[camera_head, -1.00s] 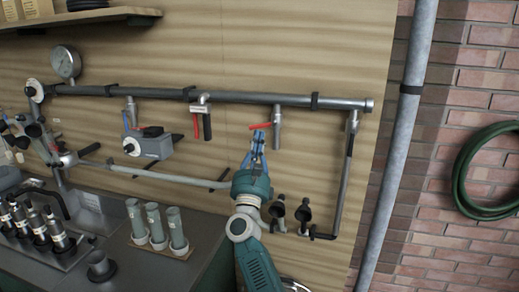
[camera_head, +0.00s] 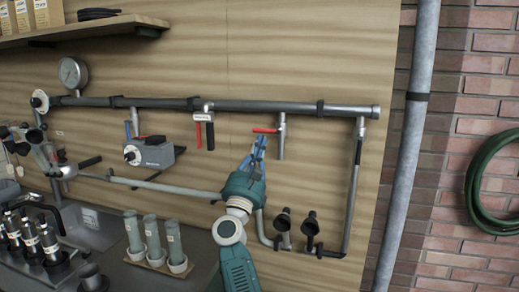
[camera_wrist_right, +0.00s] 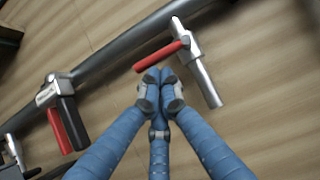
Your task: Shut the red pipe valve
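A red lever (camera_head: 265,130) lies nearly level, pointing left from a grey valve (camera_head: 281,137) under the right half of the main pipe. In the right wrist view the red lever (camera_wrist_right: 160,55) lies just beyond my fingertips. My right gripper (camera_head: 260,139) is just below the lever, its blue fingers pointing up. In the right wrist view my right gripper (camera_wrist_right: 160,88) has its fingertips together, with nothing visible between them. The tips are at or almost at the lever; contact cannot be told. My left gripper is not in view.
A labelled valve with red and black handles (camera_head: 198,135) hangs to the left. The grey main pipe (camera_head: 260,107) crosses the wooden wall. A grey box (camera_head: 150,153), a gauge (camera_head: 73,72) and a lower pipe (camera_head: 150,185) stand farther left. Two black fittings (camera_head: 310,224) sit below right.

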